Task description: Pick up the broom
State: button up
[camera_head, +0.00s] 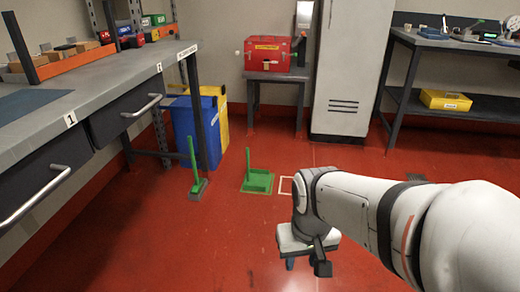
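The broom (192,158) has a green upright handle and a small grey head with bristles. It stands on the red floor beside the blue bin, left of centre. A green dustpan (258,181) with an upright handle rests on the floor to the right of the broom. My gripper (306,266) hangs at the lower middle, pointing down, nearer to me and to the right of the broom. Its two fingertips show apart with floor between them, and I see nothing held. It touches neither the broom nor the dustpan.
A blue bin (189,135) and a yellow bin (222,125) stand behind the broom. A workbench (110,85) with drawers borders the left. A red toolbox (267,53) sits on a small table at the back. The floor between my gripper and the broom is clear.

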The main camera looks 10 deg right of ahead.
aim_at(199, 183)
jog(key=z, duration=0.15)
jog(key=i, duration=0.85)
jog(key=u, duration=0.05)
